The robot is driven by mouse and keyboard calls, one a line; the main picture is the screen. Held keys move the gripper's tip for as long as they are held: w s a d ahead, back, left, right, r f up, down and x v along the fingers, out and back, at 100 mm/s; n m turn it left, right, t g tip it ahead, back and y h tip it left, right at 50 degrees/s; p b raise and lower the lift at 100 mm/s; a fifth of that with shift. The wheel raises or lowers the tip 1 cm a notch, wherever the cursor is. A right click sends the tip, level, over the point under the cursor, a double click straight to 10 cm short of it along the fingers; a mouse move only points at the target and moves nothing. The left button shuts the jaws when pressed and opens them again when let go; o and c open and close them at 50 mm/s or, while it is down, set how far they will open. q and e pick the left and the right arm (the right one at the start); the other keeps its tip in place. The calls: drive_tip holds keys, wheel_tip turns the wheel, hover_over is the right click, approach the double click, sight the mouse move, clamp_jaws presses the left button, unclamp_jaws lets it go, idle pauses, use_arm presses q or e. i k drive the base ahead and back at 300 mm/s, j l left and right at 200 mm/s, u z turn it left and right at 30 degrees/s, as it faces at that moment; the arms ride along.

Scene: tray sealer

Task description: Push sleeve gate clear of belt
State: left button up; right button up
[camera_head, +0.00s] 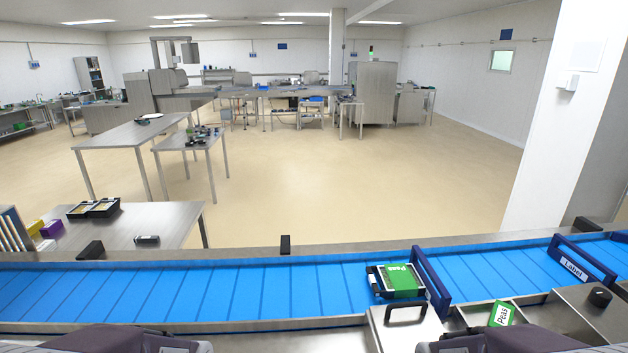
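A dark blue gate (431,283) stands across the blue belt (250,289), right of centre; its face shows no readable label, so I take it as the sleeve gate. A black tray with a green printed sleeve (402,281) sits on the belt against or just left of this gate; I cannot tell if they touch. A second dark blue gate marked "Label" (574,267) spans the belt further right. Parts of my two arms show at the bottom edge, left and right. Neither gripper's fingers are in view.
A steel housing with a black handle (405,312) stands at the belt's near edge below the gate. A green sleeve piece (502,314) and a black knob (600,297) are to its right. The belt's left stretch is clear. A side table (165,223) stands behind it.

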sight(442, 305)
drive_tip(key=k+l+u, duration=0.15)
drive_tip(key=l+u, duration=0.2)
drive_tip(key=k+l+u, duration=0.2)
drive_tip(key=l+u, duration=0.2)
drive_tip(key=k+l+u, duration=0.35)
drive_tip(key=i+j, duration=0.1)
